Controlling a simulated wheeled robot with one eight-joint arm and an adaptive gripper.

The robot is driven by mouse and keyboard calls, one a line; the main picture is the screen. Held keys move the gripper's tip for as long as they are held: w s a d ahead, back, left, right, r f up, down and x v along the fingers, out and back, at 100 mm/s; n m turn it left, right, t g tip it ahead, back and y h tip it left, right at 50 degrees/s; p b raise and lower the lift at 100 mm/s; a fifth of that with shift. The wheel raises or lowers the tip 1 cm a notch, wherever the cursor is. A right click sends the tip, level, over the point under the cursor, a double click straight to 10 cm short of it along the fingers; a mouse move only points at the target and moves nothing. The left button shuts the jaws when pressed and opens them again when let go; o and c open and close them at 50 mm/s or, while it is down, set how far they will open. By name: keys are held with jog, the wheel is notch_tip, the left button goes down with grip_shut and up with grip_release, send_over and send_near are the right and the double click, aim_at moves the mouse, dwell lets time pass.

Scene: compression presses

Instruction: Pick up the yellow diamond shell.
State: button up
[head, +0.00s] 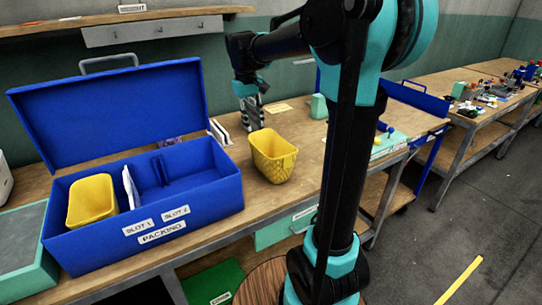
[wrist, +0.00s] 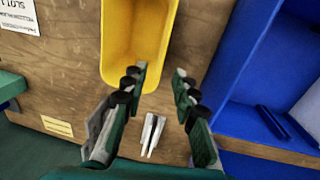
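A yellow shell (head: 274,157) with a diamond-patterned side stands upright and open-topped on the wooden bench, right of the blue case. It also shows in the wrist view (wrist: 130,40), at the top. My gripper (head: 252,118) is behind it in the head view, pointing down. In the wrist view my gripper (wrist: 161,76) has its two fingers apart with nothing held between them. The left fingertip overlaps the shell's near rim in the picture; I cannot tell whether they touch. A second yellow shell (head: 92,200) sits in the left compartment of the blue case; its pattern is unclear.
The open blue packing case (head: 220,190) has a white divider (head: 131,188) and an empty right compartment. It shows at right in the wrist view (wrist: 225,75). A small white-and-dark item (wrist: 153,133) lies on the bench below the fingers. A green block (head: 319,106) stands farther right.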

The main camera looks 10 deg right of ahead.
aim_at(258, 154)
jog(key=f, duration=0.4)
jog(key=d+f, duration=0.1)
jog(key=f, duration=0.6)
jog(key=shift+w+d+f, duration=0.15)
jog(key=shift+w+f, duration=0.15)
jog(key=shift+w, duration=0.05)
jog(key=shift+f, duration=2.85)
jog(key=shift+c, duration=0.2)
grip_shut()
